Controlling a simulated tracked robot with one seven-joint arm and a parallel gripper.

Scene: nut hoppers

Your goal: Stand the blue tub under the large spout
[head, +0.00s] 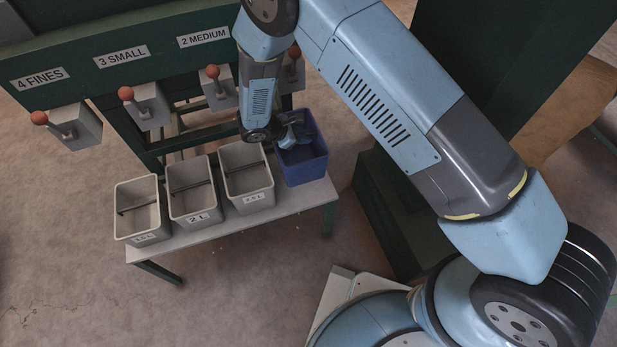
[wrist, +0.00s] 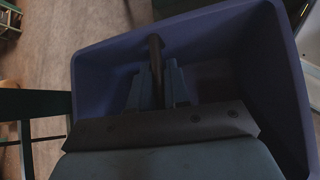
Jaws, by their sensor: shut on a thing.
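The blue tub (head: 305,168) is upright at the right end of the bench, beside the row of grey tubs. I cannot tell whether its base touches the bench. My gripper (head: 290,138) reaches down into the tub's open top. In the wrist view my gripper (wrist: 158,85) is shut on the dark bar handle across the blue tub (wrist: 100,85). The rightmost spout (head: 290,75), with a red-knobbed lever, is partly hidden behind my arm. Its label is hidden, so I cannot read whether it is the large one.
Grey tubs (head: 140,222), (head: 193,200) and (head: 248,185) stand left of the blue tub on the bench (head: 235,228). Spouts labelled fines (head: 80,128), small (head: 150,108) and medium (head: 222,90) hang above.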

